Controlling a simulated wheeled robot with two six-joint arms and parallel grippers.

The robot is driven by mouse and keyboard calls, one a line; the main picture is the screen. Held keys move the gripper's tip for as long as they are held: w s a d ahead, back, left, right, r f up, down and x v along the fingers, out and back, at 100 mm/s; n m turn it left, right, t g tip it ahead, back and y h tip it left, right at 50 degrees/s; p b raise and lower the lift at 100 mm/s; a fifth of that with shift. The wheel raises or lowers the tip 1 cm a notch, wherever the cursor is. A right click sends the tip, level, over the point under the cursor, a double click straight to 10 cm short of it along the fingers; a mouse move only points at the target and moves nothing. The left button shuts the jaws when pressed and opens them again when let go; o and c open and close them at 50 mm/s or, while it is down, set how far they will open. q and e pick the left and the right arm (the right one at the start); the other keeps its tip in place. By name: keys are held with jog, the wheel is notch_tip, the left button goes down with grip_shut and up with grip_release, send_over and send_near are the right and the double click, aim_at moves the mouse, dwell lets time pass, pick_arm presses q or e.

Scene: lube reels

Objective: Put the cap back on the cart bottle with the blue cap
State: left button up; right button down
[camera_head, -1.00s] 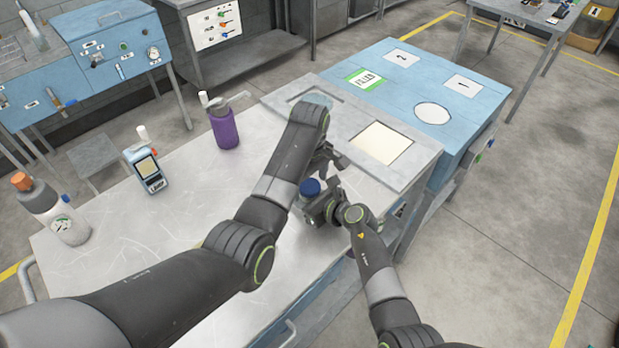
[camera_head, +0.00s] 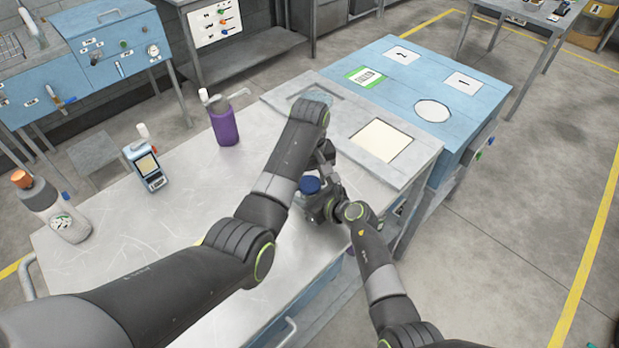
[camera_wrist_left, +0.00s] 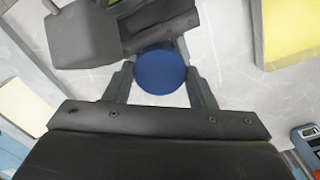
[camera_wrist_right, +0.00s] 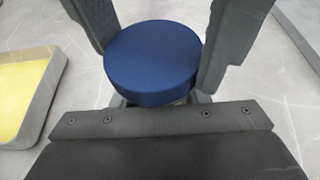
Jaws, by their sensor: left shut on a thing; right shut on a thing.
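The round blue cap (camera_head: 310,185) is at the cart's near right side, between my two grippers. In the left wrist view the cap (camera_wrist_left: 160,72) sits between the fingers of my left gripper (camera_wrist_left: 160,85), which is shut on it. My right gripper (camera_head: 322,208) is just below the cap, shut on what appears to be the bottle. In the right wrist view the cap (camera_wrist_right: 152,62) covers the space above my right fingers and hides most of the bottle. I cannot tell whether the cap is seated or slightly apart from it.
On the metal cart top (camera_head: 190,235) stand a purple bottle (camera_head: 225,125), a blue handheld device (camera_head: 148,168) and a grey bottle with an orange cap (camera_head: 62,215). A grey panel (camera_head: 415,152) with a cream square lies at right, by a blue cabinet (camera_head: 470,110).

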pick_arm(q)
jog(key=shift+m, duration=0.5)
jog(key=o, duration=1.1)
jog(key=shift+r, duration=2.3)
jog(key=shift+o, duration=0.4)
notch_tip(320, 180, up, 2)
jog(key=n, duration=0.4)
jog(key=shift+r, duration=0.15)
jog(key=shift+r+n, duration=0.3)
jog(key=shift+n, duration=0.4)
jog(key=shift+r+n, duration=0.3)
jog(key=shift+n, duration=0.4)
